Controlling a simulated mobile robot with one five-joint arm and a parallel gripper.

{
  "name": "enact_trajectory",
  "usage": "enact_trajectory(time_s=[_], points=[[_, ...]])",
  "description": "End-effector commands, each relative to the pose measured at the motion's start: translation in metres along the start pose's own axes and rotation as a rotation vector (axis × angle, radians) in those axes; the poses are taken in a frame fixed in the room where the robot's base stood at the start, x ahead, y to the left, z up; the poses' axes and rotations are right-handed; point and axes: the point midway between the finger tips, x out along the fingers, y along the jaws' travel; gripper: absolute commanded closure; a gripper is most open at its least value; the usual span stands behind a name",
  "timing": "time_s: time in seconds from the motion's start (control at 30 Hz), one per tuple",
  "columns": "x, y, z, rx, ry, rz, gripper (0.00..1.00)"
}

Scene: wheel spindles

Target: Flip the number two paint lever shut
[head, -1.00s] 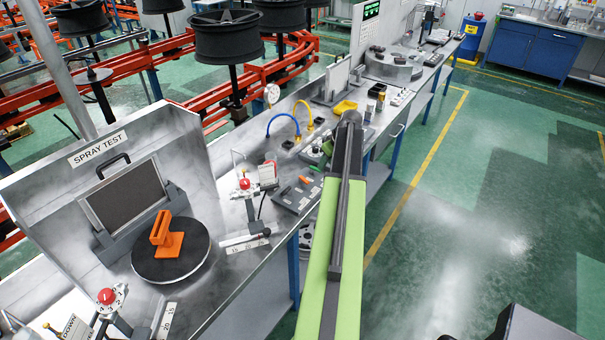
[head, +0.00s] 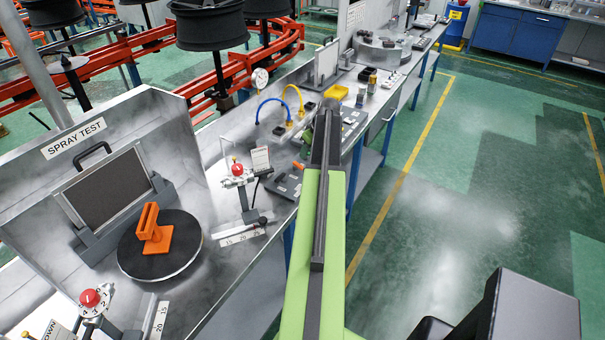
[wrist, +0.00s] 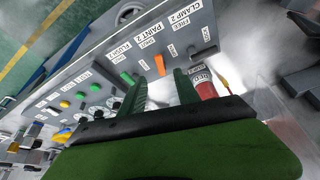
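In the head view an orange piece (head: 298,165) shows left of my arm, which hides most of the panel and gripper.
A red-topped part (wrist: 205,88) stands right of the fingers. The spray booth turntable (head: 190,262) and a red-knobbed fixture (head: 238,170) are left of my arm.

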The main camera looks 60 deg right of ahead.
Motion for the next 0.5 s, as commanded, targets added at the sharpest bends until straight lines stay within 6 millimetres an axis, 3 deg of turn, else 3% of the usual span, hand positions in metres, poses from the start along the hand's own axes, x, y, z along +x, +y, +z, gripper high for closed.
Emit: enact_trajectory(time_s=[0.03,0.3,0.5], points=[[0.022,0.001,0.004,0.000,0.000,0.000,0.62],[0.081,0.003,0.005,0.001,-0.001,0.001,0.62],[0.100,0.002,0.003,0.003,-0.001,0.001,0.62]])
